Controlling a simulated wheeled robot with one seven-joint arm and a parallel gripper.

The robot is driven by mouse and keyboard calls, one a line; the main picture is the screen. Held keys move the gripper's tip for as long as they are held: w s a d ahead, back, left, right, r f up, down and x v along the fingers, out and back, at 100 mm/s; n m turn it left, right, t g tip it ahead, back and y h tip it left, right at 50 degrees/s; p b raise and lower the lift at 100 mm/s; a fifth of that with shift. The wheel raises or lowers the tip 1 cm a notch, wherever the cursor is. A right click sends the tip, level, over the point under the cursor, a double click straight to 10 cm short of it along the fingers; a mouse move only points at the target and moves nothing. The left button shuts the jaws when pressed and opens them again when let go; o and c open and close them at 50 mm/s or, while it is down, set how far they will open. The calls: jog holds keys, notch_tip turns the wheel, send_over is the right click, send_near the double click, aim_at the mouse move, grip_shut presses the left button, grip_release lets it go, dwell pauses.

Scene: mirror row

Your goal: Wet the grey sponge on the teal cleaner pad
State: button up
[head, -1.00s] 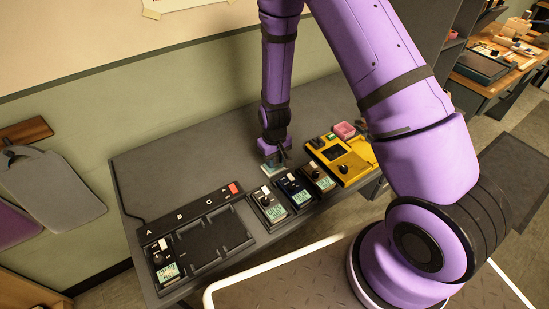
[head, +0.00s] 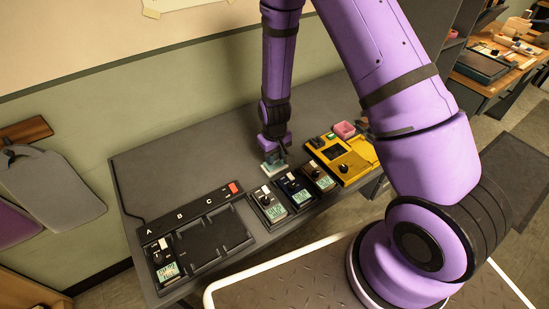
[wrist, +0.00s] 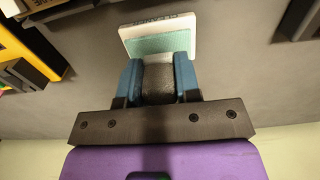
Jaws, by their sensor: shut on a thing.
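My gripper (wrist: 157,77) is shut on the grey sponge (wrist: 158,84), which sits between the two blue fingers in the wrist view. The cleaner pad (wrist: 158,21) is a white tray with a teal surface, just beyond the fingertips. The sponge overlaps the pad's near part in this view; I cannot tell whether they touch. In the head view my gripper (head: 274,160) is low over the bench at the pad (head: 274,170). The sponge is hidden there by my gripper.
Several small meters, one of them (head: 269,204), stand along the bench's front edge. A black rack marked A, B, C (head: 205,240) is at the left. A yellow device (head: 345,160) and a pink container (head: 344,129) are at the right. The bench's back left (head: 180,165) is clear.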

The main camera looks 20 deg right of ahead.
jog(key=shift+r, duration=2.75)
